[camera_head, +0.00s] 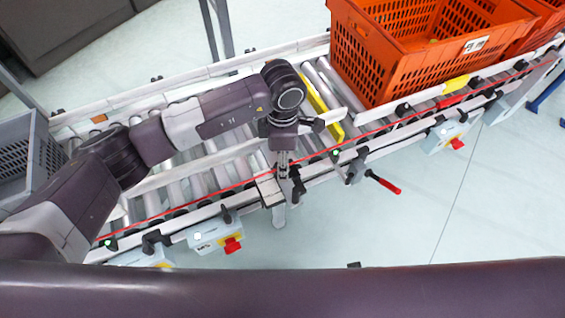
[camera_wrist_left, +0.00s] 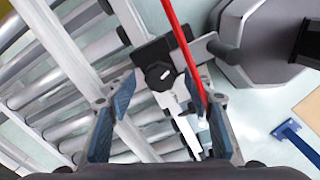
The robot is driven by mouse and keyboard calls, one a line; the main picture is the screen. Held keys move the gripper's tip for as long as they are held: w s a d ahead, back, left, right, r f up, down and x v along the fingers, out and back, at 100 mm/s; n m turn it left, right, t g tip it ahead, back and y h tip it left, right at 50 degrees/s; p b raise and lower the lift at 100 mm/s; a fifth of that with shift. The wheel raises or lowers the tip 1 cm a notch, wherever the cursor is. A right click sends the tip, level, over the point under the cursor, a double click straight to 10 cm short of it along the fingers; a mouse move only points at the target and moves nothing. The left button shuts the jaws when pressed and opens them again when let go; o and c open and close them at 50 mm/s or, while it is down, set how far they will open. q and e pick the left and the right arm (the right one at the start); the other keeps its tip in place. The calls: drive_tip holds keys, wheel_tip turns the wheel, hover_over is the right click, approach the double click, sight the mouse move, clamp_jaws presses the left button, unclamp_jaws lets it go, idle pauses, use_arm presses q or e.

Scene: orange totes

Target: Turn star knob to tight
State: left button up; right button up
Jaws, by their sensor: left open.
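A dark star knob (camera_wrist_left: 158,75) sits on a black clamp block on the conveyor's side rail in the left wrist view. My left gripper (camera_wrist_left: 165,88) is open. Its two blue-padded fingers stand on either side of the knob, apart from it, with the knob slightly ahead between the tips. In the head view my left gripper (camera_head: 284,178) points down at the near rail, and it largely hides the knob there. My right gripper is in neither view.
A roller conveyor (camera_head: 190,175) runs beneath my left arm. An orange tote (camera_head: 390,75) stands on it at the upper right. A red cord runs along the near rail and crosses close to the knob. A red-handled lever (camera_head: 384,183) sticks out to the right. A grey crate (camera_head: 48,150) is at the left.

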use_arm(q)
drive_tip(key=shift+f, duration=0.65)
drive_tip(key=c, duration=1.1)
drive_tip(key=shift+c, duration=0.2)
